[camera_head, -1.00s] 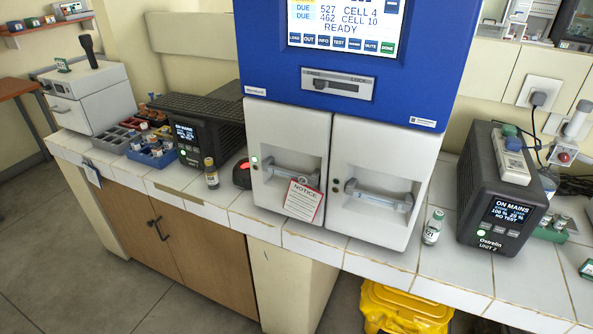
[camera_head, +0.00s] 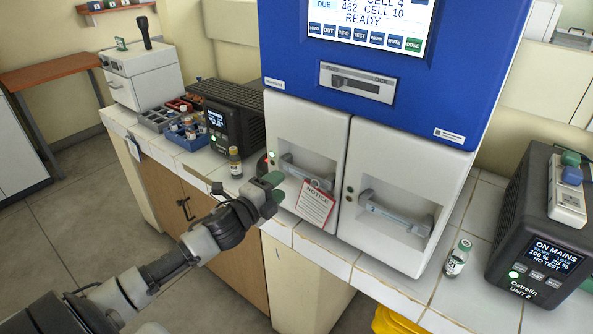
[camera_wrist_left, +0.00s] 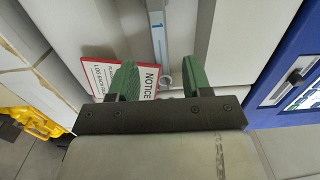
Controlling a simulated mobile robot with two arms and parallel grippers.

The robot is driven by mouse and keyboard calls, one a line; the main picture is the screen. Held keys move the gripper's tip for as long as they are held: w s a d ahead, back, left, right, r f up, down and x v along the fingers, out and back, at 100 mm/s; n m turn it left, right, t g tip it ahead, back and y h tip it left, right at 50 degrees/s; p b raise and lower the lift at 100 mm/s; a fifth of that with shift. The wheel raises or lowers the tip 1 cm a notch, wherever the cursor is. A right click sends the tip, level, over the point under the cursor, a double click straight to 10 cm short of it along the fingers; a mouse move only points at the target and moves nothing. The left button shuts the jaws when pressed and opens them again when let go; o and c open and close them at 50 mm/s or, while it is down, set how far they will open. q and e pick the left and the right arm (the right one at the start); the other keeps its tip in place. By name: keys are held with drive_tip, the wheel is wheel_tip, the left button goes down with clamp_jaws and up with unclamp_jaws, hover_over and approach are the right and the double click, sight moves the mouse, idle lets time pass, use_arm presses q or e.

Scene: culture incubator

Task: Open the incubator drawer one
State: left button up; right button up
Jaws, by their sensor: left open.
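The incubator (camera_head: 375,70) is blue above, with two white drawers side by side below. The left drawer (camera_head: 309,133) has a grey bar handle (camera_head: 303,172), with a red-and-white notice (camera_head: 314,203) hanging from it. In the left wrist view this handle (camera_wrist_left: 157,35) bears a "1", and the notice (camera_wrist_left: 150,82) shows partly behind a finger. Both drawers look shut. My left gripper (camera_head: 270,187) is open, with green fingers, just in front and left of that handle. In the left wrist view the handle's near end appears between the fingertips (camera_wrist_left: 159,80); contact is not clear.
The right drawer (camera_head: 392,168) has a similar handle. A small vial (camera_head: 457,258) stands right of the incubator, before a dark unit (camera_head: 520,215). An amber vial (camera_head: 235,162) stands left, near another dark unit (camera_head: 235,125). A yellow bin (camera_wrist_left: 35,122) is below the counter.

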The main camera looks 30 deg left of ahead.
sight(296, 172)
use_arm(q)
drive_tip(key=w, duration=0.2)
drive_tip(key=w+p, duration=0.1)
drive_tip(key=w, duration=0.2)
drive_tip(key=w+d, duration=0.1)
drive_tip(key=w, duration=0.1)
drive_tip(key=shift+w, duration=0.4)
drive_tip(key=shift+a, duration=0.1)
drive_tip(key=shift+c, duration=0.3)
clamp_jaws()
